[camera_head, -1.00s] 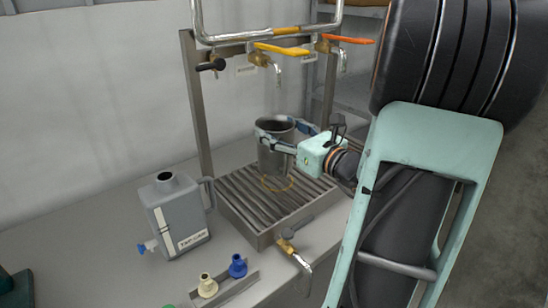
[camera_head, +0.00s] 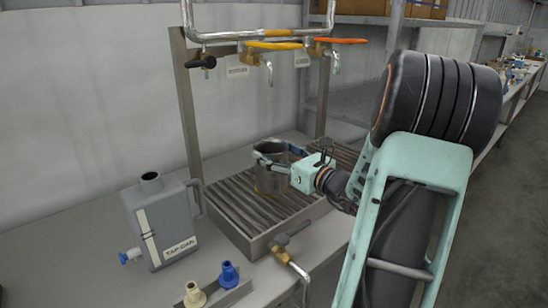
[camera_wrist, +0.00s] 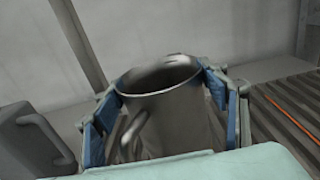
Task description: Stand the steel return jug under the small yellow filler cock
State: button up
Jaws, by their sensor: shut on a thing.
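The steel jug (camera_head: 270,172) is upright over the slatted drip tray (camera_head: 238,224). My gripper (camera_head: 272,155) is shut around its upper body; in the wrist view the blue finger pads flank the jug (camera_wrist: 172,115), whose handle (camera_wrist: 132,137) faces the camera. The yellow-levered cock (camera_head: 275,45) hangs from the pipe, its spout (camera_head: 268,72) above the jug in the head view with a clear gap. The jug's base looks at or very near the slats; exact contact and depth alignment are unclear.
An orange-levered cock (camera_head: 340,41) and a black-levered cock (camera_head: 201,61) flank the yellow one. A grey jerrycan (camera_head: 163,225) stands left of the tray. A brass drain cock (camera_head: 285,248) juts out in front. Blue and cream fittings (camera_head: 228,275) sit at the front.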

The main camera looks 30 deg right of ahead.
jog(key=shift+r, duration=0.1)
jog(key=o, duration=1.7)
jog(key=shift+f, duration=0.2)
jog(key=shift+r, duration=0.25)
jog(key=s, duration=0.4)
jog(key=s+d, duration=0.1)
jog(key=s, duration=0.7)
jog(key=shift+d, duration=0.3)
